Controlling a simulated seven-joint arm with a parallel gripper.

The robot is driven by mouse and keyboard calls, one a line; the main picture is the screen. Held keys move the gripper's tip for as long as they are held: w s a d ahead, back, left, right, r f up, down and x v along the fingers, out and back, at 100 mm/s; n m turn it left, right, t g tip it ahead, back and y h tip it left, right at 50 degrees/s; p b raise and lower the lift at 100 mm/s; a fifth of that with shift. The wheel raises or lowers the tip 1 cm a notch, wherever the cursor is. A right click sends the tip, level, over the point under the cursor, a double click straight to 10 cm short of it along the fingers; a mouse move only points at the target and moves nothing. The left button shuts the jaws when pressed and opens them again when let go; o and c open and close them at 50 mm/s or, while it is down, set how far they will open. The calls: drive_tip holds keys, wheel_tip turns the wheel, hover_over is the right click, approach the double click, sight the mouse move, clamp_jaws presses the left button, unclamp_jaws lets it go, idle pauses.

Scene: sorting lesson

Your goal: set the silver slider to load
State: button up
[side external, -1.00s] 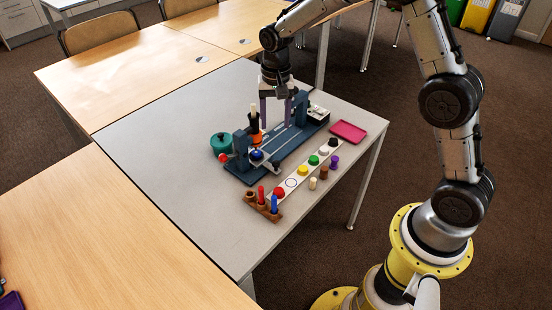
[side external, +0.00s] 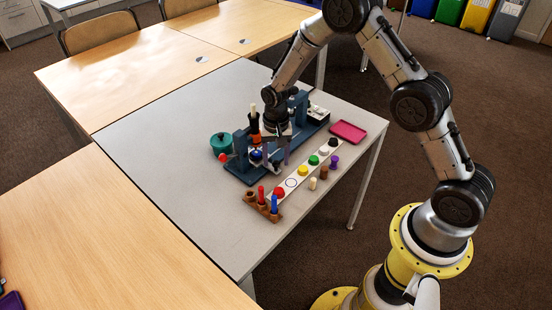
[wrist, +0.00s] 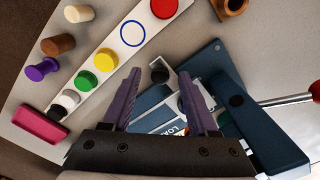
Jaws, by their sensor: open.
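The dark blue fixture (side external: 240,172) stands on the grey table. In the wrist view, its base plate (wrist: 215,62) shows beyond my fingers. A silver part, apparently the slider (wrist: 172,106), lies between and below my fingers, partly hidden. My gripper (wrist: 173,78) is open, with purple fingers apart over the fixture. In the side view, my gripper (side external: 277,162) is low over the fixture's near end; contact cannot be told.
A white strip (side external: 290,182) with coloured round pieces runs along the fixture's near side. A brown rack (side external: 262,207) with red and blue pegs stands at its end. A teal pot (side external: 221,142) and a pink tray (side external: 348,131) stand nearby. The table's left part is clear.

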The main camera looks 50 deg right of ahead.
drive_tip(key=shift+f, duration=0.25)
clamp_jaws()
idle(1.4)
